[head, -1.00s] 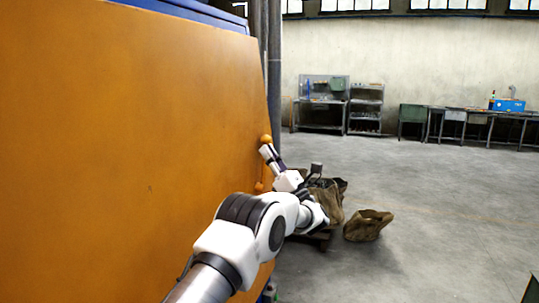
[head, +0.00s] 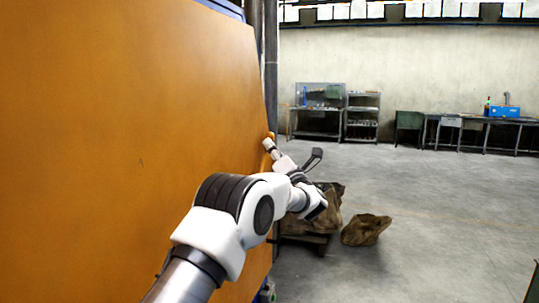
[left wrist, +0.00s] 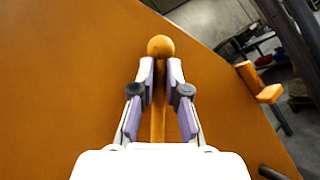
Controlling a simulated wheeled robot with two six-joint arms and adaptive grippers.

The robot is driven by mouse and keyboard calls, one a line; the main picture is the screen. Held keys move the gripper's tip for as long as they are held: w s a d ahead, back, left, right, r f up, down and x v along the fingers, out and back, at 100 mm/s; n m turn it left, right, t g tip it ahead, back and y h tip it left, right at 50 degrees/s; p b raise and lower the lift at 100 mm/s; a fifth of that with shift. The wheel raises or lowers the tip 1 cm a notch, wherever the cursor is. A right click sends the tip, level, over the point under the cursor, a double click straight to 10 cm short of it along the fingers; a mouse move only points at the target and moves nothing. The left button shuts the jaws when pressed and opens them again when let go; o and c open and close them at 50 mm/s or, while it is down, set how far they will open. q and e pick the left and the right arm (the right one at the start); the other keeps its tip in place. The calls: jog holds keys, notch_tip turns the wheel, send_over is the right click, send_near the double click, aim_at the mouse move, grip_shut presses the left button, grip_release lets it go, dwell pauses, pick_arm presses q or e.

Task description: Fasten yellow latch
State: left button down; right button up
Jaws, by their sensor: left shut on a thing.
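The yellow latch handle is a rod with a round knob (left wrist: 160,46), standing out against the orange panel in the left wrist view. My left gripper (left wrist: 160,72) is shut on the rod just below the knob, one finger on each side. In the head view my left gripper (head: 270,146) is at the panel's right edge and mostly covers the latch. A yellow block-like piece (left wrist: 268,94) sits at the panel edge, right of the handle and apart from it. My right gripper is not in view.
The large orange panel (head: 130,130) fills the left side of the head view. Brown sacks (head: 366,229) lie on the floor beyond my arm. Shelves (head: 362,115) and workbenches (head: 470,122) stand along the far wall. The floor at right is open.

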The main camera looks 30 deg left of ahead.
pick_arm(q)
jog(key=w+f+m+h+p, duration=0.1)
jog(key=m+h+p, duration=0.1)
jog(key=w+f+m+h+p, duration=0.1)
jog(key=f+m+h+p, duration=0.1)
jog(key=m+p, duration=0.1)
jog(key=w+a+f+m+h+p, duration=0.1)
jog(key=f+m+h+p, duration=0.1)
jog(key=shift+w+m+g+h+p, duration=0.2)
jog(key=shift+m+g+h+p, duration=0.1)
jog(key=shift+g, duration=0.1)
jog(key=shift+f+m+g+h+p, duration=0.3)
jog(key=shift+f+m+g+p, duration=0.15)
jog(key=shift+f+p, duration=0.5)
jog(key=shift+f, duration=0.15)
jog(key=c, duration=1.2)
grip_release()
jog(key=shift+f, duration=0.1)
jog(key=shift+w+f, duration=0.1)
jog(key=shift+w, duration=0.05)
